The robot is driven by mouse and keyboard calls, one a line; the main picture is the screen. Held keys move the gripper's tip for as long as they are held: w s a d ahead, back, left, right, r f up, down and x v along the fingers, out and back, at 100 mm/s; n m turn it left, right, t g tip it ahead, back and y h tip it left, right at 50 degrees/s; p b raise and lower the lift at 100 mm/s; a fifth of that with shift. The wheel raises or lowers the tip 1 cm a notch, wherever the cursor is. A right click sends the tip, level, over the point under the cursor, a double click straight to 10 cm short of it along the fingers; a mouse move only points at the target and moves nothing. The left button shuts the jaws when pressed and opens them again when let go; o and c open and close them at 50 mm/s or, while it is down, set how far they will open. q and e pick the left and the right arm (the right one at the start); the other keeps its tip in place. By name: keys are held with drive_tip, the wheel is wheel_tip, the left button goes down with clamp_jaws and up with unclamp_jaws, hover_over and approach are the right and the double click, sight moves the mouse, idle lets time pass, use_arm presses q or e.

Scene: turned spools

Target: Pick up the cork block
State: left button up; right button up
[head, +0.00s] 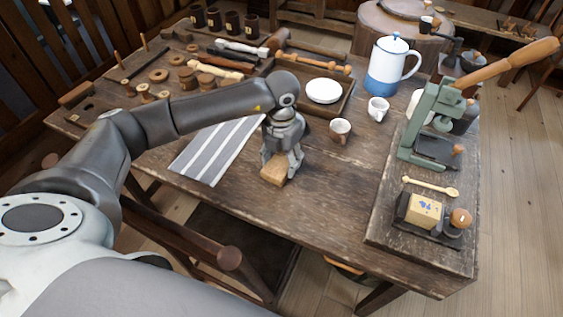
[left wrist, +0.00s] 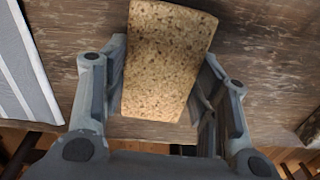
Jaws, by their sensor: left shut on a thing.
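The cork block (head: 275,174) is a light brown speckled block at the table's near edge in the head view. It fills the middle of the left wrist view (left wrist: 166,60), slightly tilted there. My left gripper (head: 282,160) comes down on it from above. In the left wrist view its two fingers (left wrist: 160,90) lie on either side of the block, and it is shut on the block. Whether the block touches the table I cannot tell. My right gripper is not in view.
A striped grey cloth (head: 217,150) lies left of the block. A green press (head: 432,130) stands at right. The table between block and press is clear.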

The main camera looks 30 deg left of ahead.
use_arm(q)
drive_tip(key=s+r, duration=0.1)
drive_tip(key=r, duration=0.1)
drive_tip(key=s+d+r, duration=0.1)
drive_tip(key=r, duration=0.2)
drive_tip(key=s+d+r, duration=0.1)
drive_tip(key=s+r, duration=0.1)
drive_tip(key=shift+s+d+r+b, duration=0.1)
drive_tip(key=shift+d+r+b, duration=0.1)
drive_tip(key=shift+r+b, duration=0.2)
drive_tip(key=s+d+r, duration=0.4)
drive_tip(key=s, duration=0.4)
drive_tip(key=shift+d+b, duration=0.2)
drive_tip(key=shift+b, duration=0.2)
drive_tip(key=o, duration=0.3)
drive_tip(key=shift+c, duration=1.2)
